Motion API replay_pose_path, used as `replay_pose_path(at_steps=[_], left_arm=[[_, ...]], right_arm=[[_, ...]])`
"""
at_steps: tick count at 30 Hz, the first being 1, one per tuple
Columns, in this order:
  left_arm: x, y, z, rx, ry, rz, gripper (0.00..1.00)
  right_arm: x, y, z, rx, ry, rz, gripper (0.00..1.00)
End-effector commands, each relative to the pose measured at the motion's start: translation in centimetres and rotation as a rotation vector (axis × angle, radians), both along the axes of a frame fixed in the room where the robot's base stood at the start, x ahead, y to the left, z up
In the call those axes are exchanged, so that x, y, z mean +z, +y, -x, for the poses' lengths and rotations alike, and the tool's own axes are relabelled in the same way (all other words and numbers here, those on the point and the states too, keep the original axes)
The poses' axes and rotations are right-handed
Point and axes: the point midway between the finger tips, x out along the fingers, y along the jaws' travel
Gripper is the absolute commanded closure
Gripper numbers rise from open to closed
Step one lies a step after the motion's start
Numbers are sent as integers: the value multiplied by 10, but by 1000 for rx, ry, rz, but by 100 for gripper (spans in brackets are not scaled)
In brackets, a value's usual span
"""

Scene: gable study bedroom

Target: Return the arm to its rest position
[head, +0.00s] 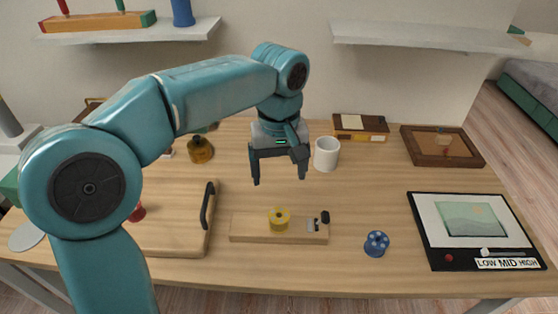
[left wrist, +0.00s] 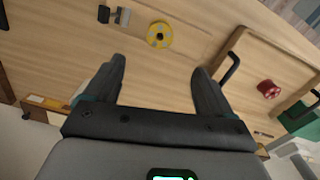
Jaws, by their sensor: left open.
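My teal left arm comes in from the left in the head view. Its gripper (head: 279,180) is open and empty, above the desk and in front of the white mug. In the left wrist view, the two dark fingers of the gripper (left wrist: 160,85) stand apart with nothing between them. A yellow spool (head: 279,219) sits on a light wooden board (head: 255,228) below and in front of the gripper, apart from it. The spool also shows in the left wrist view (left wrist: 159,35), beyond the fingers. My right gripper is in neither view.
A white mug (head: 327,154) stands close beside the gripper. A handled wooden tray (head: 175,243), a blue spool (head: 376,243), a LOW MID HIGH panel (head: 440,255) and a brown frame (head: 409,150) are on the desk. Shelves (head: 430,37) hang on the wall behind.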

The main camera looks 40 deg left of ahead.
Motion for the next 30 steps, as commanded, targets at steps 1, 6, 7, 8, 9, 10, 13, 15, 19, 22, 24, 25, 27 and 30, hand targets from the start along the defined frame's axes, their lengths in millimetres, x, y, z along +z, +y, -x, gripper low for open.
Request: replay_pose_path(at_steps=[1, 6, 7, 8, 9, 10, 13, 15, 19, 22, 24, 25, 27, 30], left_arm=[[6, 0, 0, 0, -1, 1, 16], [13, 0, 0, 0, 1, 0, 16], [14, 0, 0, 0, 1, 0, 16], [14, 0, 0, 0, 1, 0, 16], [13, 0, 0, 0, 1, 0, 16], [13, 0, 0, 0, 1, 0, 16], [13, 0, 0, 0, 1, 0, 16], [13, 0, 0, 0, 1, 0, 16], [13, 0, 0, 0, 1, 0, 16], [14, 0, 0, 0, 1, 0, 16], [21, 0, 0, 0, 0, 0, 16], [26, 0, 0, 0, 0, 0, 16], [41, 0, 0, 0, 0, 0, 16], [61, 0, 0, 0, 0, 0, 16]], right_arm=[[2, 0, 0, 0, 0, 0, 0], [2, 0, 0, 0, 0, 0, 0], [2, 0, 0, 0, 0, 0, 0], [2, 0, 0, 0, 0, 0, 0], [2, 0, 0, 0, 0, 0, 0], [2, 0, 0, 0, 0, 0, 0], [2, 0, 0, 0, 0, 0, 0], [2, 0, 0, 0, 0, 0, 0], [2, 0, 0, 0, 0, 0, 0], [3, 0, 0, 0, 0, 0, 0], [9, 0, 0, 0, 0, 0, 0], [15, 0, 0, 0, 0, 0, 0], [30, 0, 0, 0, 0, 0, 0], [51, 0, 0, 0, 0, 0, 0]])
